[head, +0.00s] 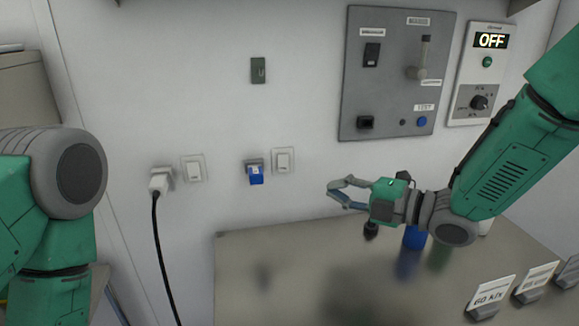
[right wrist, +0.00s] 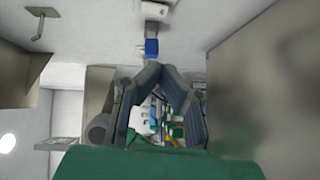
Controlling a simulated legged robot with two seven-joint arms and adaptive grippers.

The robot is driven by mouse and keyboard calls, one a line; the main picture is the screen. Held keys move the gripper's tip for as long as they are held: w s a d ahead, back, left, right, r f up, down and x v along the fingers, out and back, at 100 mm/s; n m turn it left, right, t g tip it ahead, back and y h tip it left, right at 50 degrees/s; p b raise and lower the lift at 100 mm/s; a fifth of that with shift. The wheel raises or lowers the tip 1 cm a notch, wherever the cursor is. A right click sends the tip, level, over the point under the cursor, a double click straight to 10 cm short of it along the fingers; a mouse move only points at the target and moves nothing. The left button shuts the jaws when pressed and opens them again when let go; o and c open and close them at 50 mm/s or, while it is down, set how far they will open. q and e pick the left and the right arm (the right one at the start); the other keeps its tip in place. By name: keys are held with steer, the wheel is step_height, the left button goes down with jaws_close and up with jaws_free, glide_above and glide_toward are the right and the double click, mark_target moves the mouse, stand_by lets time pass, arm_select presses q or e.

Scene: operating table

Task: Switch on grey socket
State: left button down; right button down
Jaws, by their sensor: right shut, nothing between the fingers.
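A grey socket (head: 252,161) with a blue plug (head: 256,176) in it is on the wall, left of centre in the head view. A white rocker switch (head: 283,161) sits just right of it. In the right wrist view the grey socket (right wrist: 156,28), the blue plug (right wrist: 151,48) and the switch (right wrist: 157,9) show at the top. My right gripper (head: 333,191) is shut and empty, right of and below the switch, apart from it. It also shows in the right wrist view (right wrist: 164,74). My left arm shows at the left edge; its gripper is out of view.
A white plug (head: 160,182) with a black cord and another white switch (head: 194,169) are further left. A grey control panel (head: 395,75) and a box reading OFF (head: 480,75) are upper right. A table (head: 300,285) with label cards (head: 491,296) lies below.

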mark_target(280, 171)
steer(key=shift+s, duration=0.1)
steer(key=shift+w+d+x, duration=0.25)
steer(key=shift+w+x, duration=0.15)
steer(key=shift+x, duration=1.75)
steer(key=shift+w+d+x, duration=0.25)
steer(key=shift+w+x, duration=0.1)
steer(key=shift+x, duration=1.8)
steer(key=shift+w+d+x, duration=0.3)
steer(key=shift+w+x, duration=0.1)
steer(key=shift+x, duration=1.75)
steer(key=shift+f, duration=0.25)
steer(key=shift+b, duration=0.3)
steer(key=shift+w, duration=0.1)
